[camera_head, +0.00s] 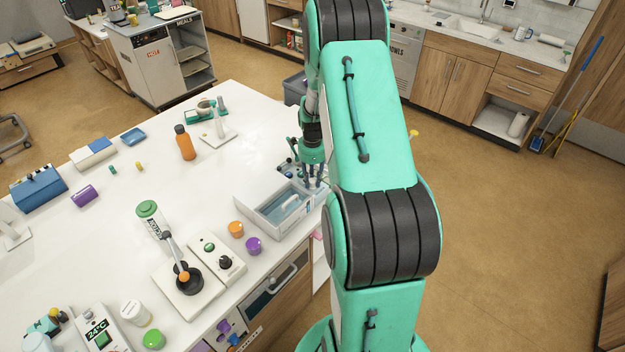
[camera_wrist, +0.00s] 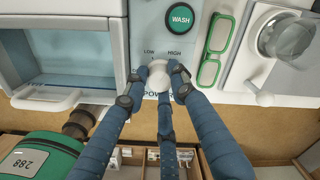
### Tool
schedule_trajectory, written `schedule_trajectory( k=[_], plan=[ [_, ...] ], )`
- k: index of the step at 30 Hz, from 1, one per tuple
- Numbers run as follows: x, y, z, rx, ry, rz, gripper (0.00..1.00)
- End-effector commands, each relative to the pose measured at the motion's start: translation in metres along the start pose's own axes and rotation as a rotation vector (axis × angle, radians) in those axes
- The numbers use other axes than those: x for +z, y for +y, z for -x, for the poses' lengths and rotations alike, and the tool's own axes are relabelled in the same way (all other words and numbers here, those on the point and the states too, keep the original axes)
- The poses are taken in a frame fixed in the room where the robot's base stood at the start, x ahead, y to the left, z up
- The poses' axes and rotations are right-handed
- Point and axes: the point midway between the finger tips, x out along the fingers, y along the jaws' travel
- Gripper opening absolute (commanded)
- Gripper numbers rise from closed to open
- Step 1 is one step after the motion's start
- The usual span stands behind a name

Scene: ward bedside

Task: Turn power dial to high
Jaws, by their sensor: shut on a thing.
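The power dial (camera_wrist: 159,78) is a pale round knob on a light grey panel in the wrist view, below the words LOW and HIGH and above the partly covered word POWER. The blue fingers of my gripper (camera_wrist: 158,88) are closed around the knob and touch its sides. The fingers cover the dial's edge and any pointer, so I cannot tell its setting. In the head view my gripper (camera_head: 313,172) is at the right edge of the white table, behind the grey tray (camera_head: 262,222). The dial is hidden there.
A green WASH button (camera_wrist: 180,17) is above the dial. A green container marked 288 (camera_wrist: 35,158) is at lower left. An orange bottle (camera_head: 185,142) stands on the table.

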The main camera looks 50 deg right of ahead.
Motion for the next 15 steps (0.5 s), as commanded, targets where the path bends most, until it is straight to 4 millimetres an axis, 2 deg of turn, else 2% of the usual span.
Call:
schedule_trajectory(
  k=[15],
  plan=[
    [0.0011,0.0006,-0.0006,0.001,-0.001,-0.037,0.00]
  ],
)
